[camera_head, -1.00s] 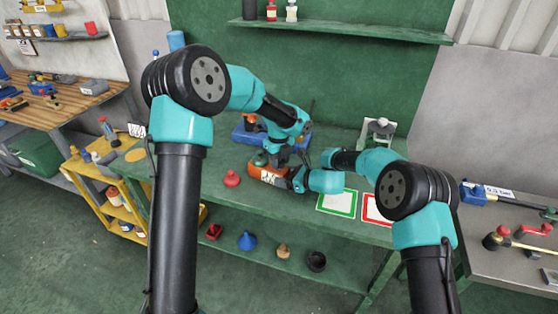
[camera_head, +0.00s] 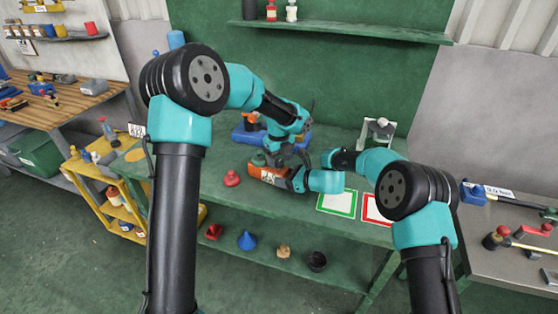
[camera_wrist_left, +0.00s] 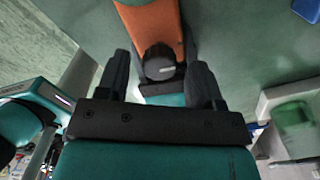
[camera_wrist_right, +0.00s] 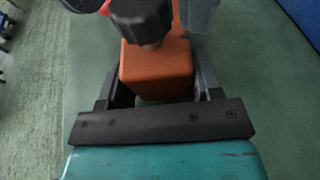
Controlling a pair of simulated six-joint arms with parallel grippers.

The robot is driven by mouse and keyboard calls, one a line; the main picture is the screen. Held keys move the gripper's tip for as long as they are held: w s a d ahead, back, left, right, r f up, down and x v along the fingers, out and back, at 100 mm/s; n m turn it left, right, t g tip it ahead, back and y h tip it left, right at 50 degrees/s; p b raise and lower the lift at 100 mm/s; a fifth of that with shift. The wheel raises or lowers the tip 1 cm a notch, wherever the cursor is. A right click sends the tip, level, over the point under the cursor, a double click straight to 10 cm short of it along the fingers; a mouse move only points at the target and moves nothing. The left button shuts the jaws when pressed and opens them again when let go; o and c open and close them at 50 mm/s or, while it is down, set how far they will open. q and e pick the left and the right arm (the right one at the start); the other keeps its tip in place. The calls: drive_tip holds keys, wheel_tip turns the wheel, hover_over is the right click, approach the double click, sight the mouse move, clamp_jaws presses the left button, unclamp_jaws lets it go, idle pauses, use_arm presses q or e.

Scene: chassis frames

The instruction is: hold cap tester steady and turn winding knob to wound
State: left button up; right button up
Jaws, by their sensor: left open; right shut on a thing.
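The cap tester is an orange box (camera_head: 264,172) with a pale label, lying on the green bench. My right gripper (camera_wrist_right: 157,78) is shut on its orange body (camera_wrist_right: 156,72), one finger on each side. The winding knob is black and ribbed. It shows in the left wrist view (camera_wrist_left: 158,63) and at the top of the right wrist view (camera_wrist_right: 142,18). My left gripper (camera_wrist_left: 160,75) is open, with its fingers apart on either side of the knob. In the head view my left gripper (camera_head: 283,156) is just above the tester. The knob's pointer or marks cannot be made out.
A red knobbed piece (camera_head: 232,178) stands left of the tester. A blue tray (camera_head: 242,135) lies behind it. A green-framed card (camera_head: 338,201) and a red-framed card (camera_head: 376,210) lie to the right.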

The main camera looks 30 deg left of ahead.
sight(279, 161)
use_arm(q)
wheel_tip(279, 161, up, 11)
idle(0.4)
use_arm(e)
drive_tip(key=o, duration=0.8)
drive_tip(key=shift+d, duration=0.1)
drive_tip(key=v, duration=1.2)
